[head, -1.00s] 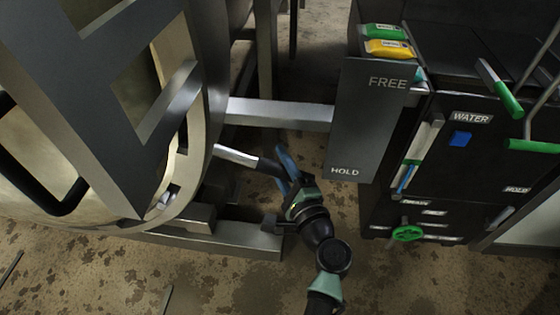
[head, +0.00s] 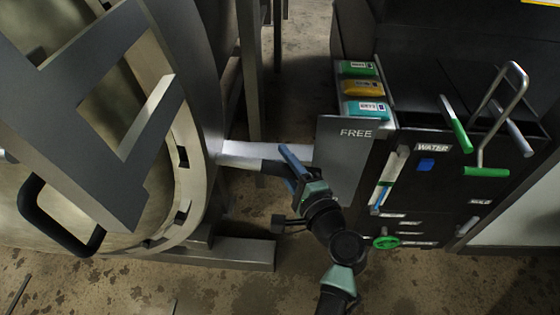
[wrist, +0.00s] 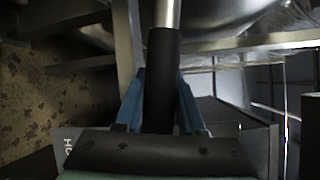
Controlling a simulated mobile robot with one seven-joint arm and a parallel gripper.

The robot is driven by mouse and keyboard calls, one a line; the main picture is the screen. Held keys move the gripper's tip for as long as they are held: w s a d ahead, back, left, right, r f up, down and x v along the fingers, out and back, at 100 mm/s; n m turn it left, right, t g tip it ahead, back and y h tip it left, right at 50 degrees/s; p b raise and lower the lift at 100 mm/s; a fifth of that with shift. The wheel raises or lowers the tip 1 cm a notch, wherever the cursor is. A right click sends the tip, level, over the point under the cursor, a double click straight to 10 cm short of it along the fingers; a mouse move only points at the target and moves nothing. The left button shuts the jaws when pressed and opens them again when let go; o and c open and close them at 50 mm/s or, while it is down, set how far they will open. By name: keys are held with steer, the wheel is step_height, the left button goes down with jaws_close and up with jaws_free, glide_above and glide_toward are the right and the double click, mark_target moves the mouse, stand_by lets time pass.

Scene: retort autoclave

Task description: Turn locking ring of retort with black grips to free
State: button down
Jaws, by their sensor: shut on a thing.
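The retort (head: 185,85) fills the left of the head view, with its pale locking ring (head: 187,130) around the door. A lever with a black grip (wrist: 161,65) sticks out of the ring's right side. My gripper (head: 285,162) is shut on this grip, with its blue fingers on either side of it in the wrist view (wrist: 160,100). The grey sign plate (head: 340,165) to the right reads FREE near its top. Its lower part is partly hidden by my arm. The lever lies level with the plate's bracket bar, below the FREE word.
A black loop handle (head: 62,228) is on the retort at left. Green, yellow and teal boxes (head: 362,87) stand behind the plate. A dark control panel (head: 440,180) with green handles and a green wheel (head: 385,243) is at right. A metal foot beam (head: 230,253) lies below.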

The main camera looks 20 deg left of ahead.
step_height(320, 180, up, 8)
steer(key=d+p, duration=0.1)
steer(key=p, duration=0.4)
steer(key=shift+w+n, duration=0.4)
steer(key=shift+f, duration=0.1)
steer(key=c, duration=0.5)
jaws_free()
steer(key=shift+s, duration=0.1)
steer(key=shift+s+f, duration=0.1)
steer(key=shift+f, duration=0.15)
